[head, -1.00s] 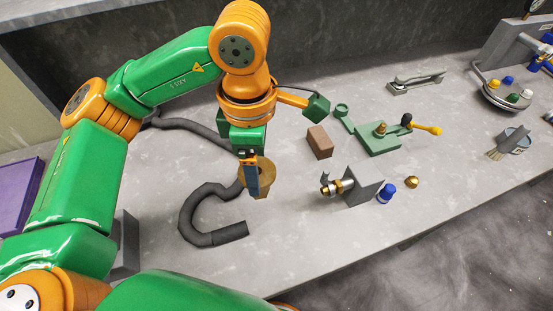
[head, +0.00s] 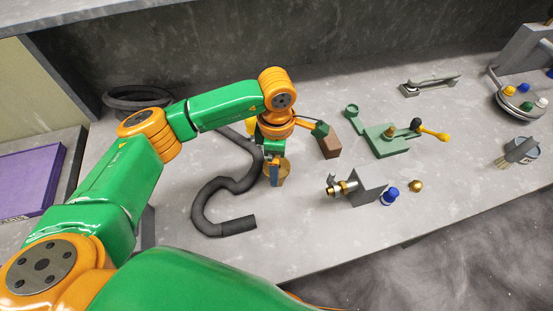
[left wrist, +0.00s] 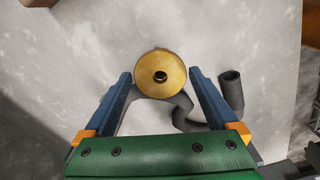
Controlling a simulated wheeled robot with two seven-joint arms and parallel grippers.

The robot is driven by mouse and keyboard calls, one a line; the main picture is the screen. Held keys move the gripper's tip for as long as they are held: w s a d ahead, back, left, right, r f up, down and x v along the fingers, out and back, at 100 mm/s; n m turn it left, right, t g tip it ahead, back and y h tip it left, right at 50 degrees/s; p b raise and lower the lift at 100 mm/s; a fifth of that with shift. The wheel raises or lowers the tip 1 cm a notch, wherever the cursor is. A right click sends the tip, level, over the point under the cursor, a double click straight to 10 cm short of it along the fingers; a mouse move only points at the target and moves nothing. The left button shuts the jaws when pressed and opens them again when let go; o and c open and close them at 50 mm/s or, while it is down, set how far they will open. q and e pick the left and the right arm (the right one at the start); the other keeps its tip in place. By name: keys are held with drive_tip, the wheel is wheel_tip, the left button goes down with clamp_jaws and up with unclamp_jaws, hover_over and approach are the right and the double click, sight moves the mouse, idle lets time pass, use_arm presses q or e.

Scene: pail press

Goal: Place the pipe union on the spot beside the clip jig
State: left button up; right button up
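The round brass piece with a dark centre hole, which I take for the pipe union (head: 285,169), is at my left gripper (head: 275,178). No marked spot is clearly visible. My right gripper is not in view.
A dark bent hose (head: 210,205) lies left of the gripper. A brown block (head: 328,147) and a grey block (head: 368,185) with a brass fitting stand to its right, near a blue cap (head: 390,196) and a small brass nut (head: 416,185). The front bench between hose and grey block is clear.

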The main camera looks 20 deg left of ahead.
use_arm(q)
drive_tip(key=shift+s+r, duration=0.1)
drive_tip(key=shift+r, duration=0.05)
wheel_tip(320, 180, up, 6)
drive_tip(key=shift+r+b, duration=0.25)
drive_tip(key=shift+b, duration=0.9)
wheel_tip(320, 180, up, 6)
drive_tip(key=shift+f, duration=0.2)
